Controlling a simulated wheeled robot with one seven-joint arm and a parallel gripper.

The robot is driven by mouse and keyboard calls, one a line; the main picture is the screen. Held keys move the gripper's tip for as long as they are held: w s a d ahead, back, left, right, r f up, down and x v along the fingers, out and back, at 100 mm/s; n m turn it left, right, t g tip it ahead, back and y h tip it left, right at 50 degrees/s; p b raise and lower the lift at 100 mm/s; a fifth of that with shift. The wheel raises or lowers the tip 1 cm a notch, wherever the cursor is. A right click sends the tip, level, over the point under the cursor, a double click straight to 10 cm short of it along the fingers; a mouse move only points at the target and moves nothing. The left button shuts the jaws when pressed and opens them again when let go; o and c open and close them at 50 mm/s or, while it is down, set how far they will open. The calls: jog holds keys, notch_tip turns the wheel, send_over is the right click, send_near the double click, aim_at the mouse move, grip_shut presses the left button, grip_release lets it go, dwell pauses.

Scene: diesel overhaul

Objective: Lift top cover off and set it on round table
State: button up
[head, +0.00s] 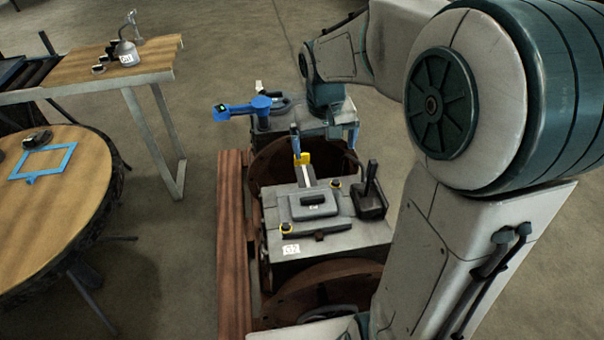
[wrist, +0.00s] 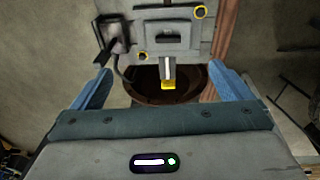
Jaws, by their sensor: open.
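The top cover appears to be the flat grey plate with a raised dark handle (head: 313,204) on the grey engine block (head: 340,240). It also shows in the wrist view, upside down, with its handle (wrist: 163,39) at top centre. My gripper (head: 325,142) is open and empty, fingers pointing down, beyond the cover's far edge. In the wrist view its blue fingers (wrist: 160,75) stand wide apart, with a yellow-tipped grey bar (wrist: 168,84) in view between them, not touched. The round wooden table (head: 85,190) is at the left, with a blue square frame (head: 43,162) lying on it.
A dark lever box (head: 370,203) sits right of the cover. A blue-armed piece (head: 240,109) sticks out left behind the engine. Brown rails (head: 233,240) run along the engine's left side. A wooden bench (head: 90,68) carries a can. Floor between table and engine is clear.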

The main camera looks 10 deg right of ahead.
jog(key=g+b, duration=0.1)
jog(key=b, duration=0.5)
send_over(313, 197)
notch_tip(313, 197, down, 17)
jog(key=shift+y, duration=0.4)
jog(key=f, duration=0.4)
jog(key=f+b, duration=0.1)
jog(key=f, duration=0.3)
jog(key=shift+w+a+f, duration=0.1)
jog(key=shift+a+f, duration=0.1)
jog(key=shift+f, duration=0.15)
notch_tip(313, 197, down, 5)
jog(key=shift+d+f, duration=0.1)
jog(key=shift+d, duration=0.05)
jog(key=c, duration=1.3)
